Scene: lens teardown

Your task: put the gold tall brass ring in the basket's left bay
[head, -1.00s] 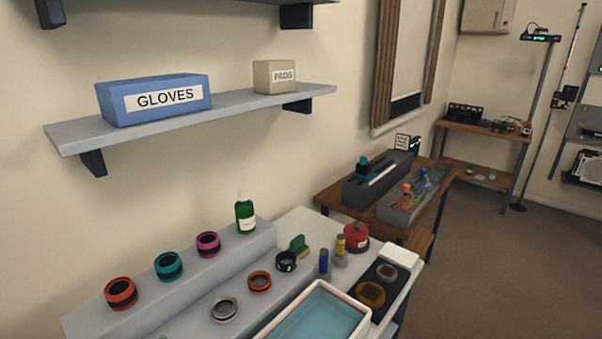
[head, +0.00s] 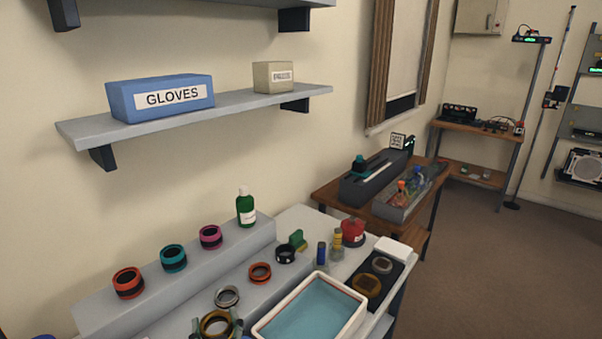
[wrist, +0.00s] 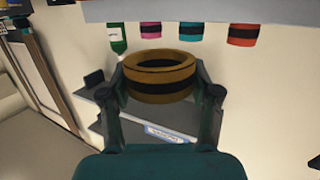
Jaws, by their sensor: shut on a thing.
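The gold tall brass ring (head: 214,325) has a dark band around it and shows at the bottom edge of the head view. In the wrist view the ring (wrist: 160,88) sits between the two fingers of my gripper (wrist: 160,90). My gripper is shut on it, one finger on each side. The ring is held clear in front of the palm. In the head view my gripper (head: 215,330) is partly cut off by the lower edge. I cannot make out a basket with bays in either view.
A white-rimmed tray with a teal inside (head: 358,312) stands right of the held ring. A silver ring (head: 227,297), an orange ring (head: 260,272) and a black ring (head: 285,253) lie behind it. A raised ledge (head: 105,312) carries several rings and a green bottle (head: 246,208).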

